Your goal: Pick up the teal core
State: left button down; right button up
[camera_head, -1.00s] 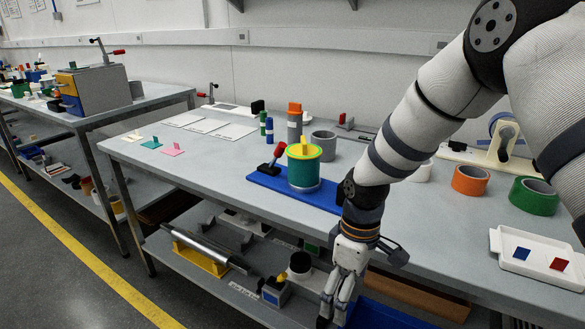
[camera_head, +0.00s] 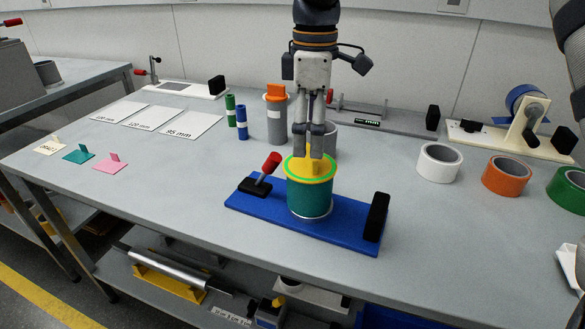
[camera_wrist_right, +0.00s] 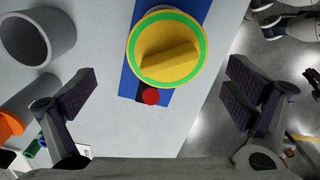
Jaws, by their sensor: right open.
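The teal core (camera_head: 309,197) stands upright on a blue base (camera_head: 345,233) near the front of the bench. A yellow plug with a raised grip (camera_head: 313,167) sits in its top, ringed by a bright green rim. My right gripper (camera_head: 314,154) is open and points down at the plug, its fingers overlapping the top in the head view. In the right wrist view the open fingers (camera_wrist_right: 163,98) stand wide apart, with the plug (camera_wrist_right: 167,50) ahead of them and clear of both. That view hides the core's teal side. My left gripper is not in view.
A red-handled clamp (camera_head: 265,175) and a black block (camera_head: 376,215) stand on the base either side of the core. Behind are a grey tube with an orange plug (camera_head: 276,120) and another grey tube (camera_head: 330,140). White (camera_head: 439,162) and orange (camera_head: 506,175) rolls stand right.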

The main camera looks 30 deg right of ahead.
aim_at(310, 184)
jog(key=f, duration=0.1)
jog(key=s+f, duration=0.1)
jog(key=f, duration=0.2)
jog(key=shift+s, duration=0.25)
jog(key=f, duration=0.7)
jog(key=shift+w+a, duration=0.2)
jog(key=shift+w, duration=0.15)
jog(key=c, duration=2)
jog(key=shift+r, duration=0.15)
